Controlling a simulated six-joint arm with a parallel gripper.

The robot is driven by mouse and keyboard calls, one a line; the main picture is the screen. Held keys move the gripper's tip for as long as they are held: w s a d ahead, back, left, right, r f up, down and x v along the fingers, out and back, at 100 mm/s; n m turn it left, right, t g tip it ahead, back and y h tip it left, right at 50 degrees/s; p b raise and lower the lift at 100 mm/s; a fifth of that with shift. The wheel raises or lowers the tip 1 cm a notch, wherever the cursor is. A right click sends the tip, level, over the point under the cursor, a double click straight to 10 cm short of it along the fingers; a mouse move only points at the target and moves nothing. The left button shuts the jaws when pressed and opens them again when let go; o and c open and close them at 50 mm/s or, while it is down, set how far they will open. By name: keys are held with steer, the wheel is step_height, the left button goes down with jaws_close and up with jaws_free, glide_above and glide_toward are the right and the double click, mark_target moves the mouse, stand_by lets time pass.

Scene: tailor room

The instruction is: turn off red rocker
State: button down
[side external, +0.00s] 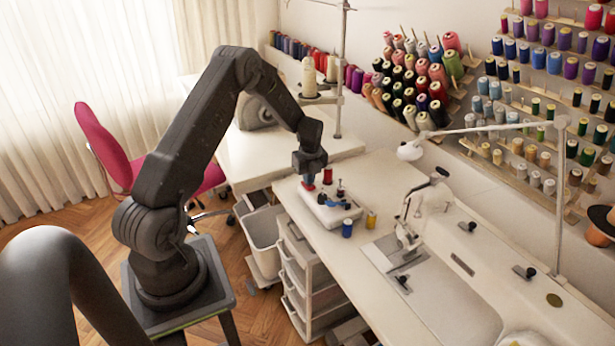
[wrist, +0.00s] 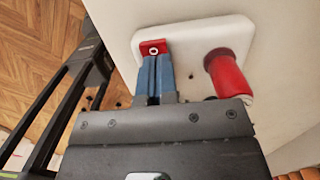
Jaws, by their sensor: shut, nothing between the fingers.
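The red rocker (wrist: 151,47) sits on a white plate (wrist: 192,40) with rounded corners. A small white ring mark shows on the rocker. My gripper (wrist: 155,62) has its blue fingers side by side, shut and empty, with their tips right at the rocker's near edge in the wrist view. I cannot tell whether they touch it. In the side view my gripper (side external: 309,178) points down over the left end of the white unit (side external: 325,214), and a bit of the red rocker (side external: 308,187) shows under it. The rocker's tilt is not clear.
A red spool (wrist: 228,75) stands right of the fingers; it also shows in the side view (side external: 328,176). Blue and dark parts (side external: 334,201) sit on the unit. A blue spool (side external: 347,228) and yellow spool (side external: 371,219) stand nearby. A sewing machine (side external: 408,232) is to the right.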

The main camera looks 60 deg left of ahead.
steer(key=shift+d+r, duration=0.15)
steer(key=shift+d, duration=0.3)
step_height(320, 180, up, 14)
steer(key=a, duration=0.1)
stand_by(0.4)
